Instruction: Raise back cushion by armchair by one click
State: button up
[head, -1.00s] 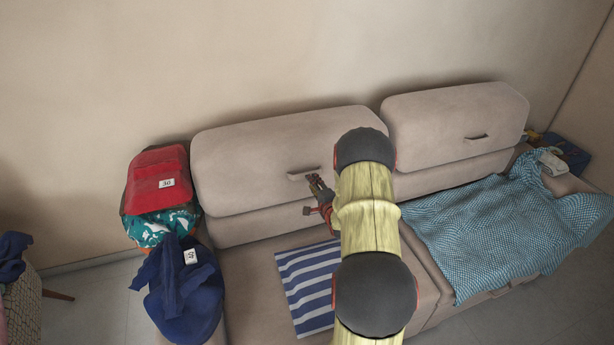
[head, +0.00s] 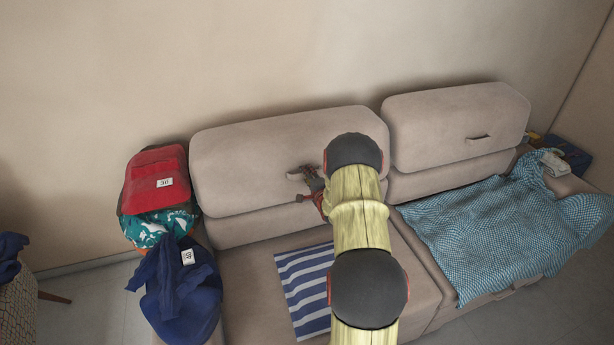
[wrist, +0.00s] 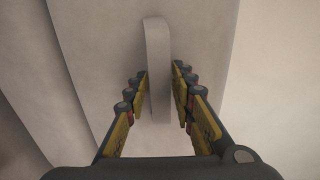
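The left back cushion (head: 240,165) of the beige sofa is nearer the patterned armchair (head: 20,310), which is partly cut off at the lower left. A fabric pull loop (head: 293,176) is on its front face. My gripper (head: 310,175) is at this loop, with the arm covering the cushion's right end. In the wrist view, the loop (wrist: 157,65) stands between the two fingers of my open gripper (wrist: 160,85). The fingers are apart on either side of it, the left one closer; I cannot tell whether it touches.
The right back cushion (head: 450,125) has its own loop (head: 478,138). A red backpack (head: 155,180) and navy clothing (head: 180,295) are at the sofa's left end. A striped cloth (head: 305,285) and a blue throw (head: 500,235) cover parts of the seat. The wall is close behind.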

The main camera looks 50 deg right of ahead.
grip_shut()
dwell(0.7)
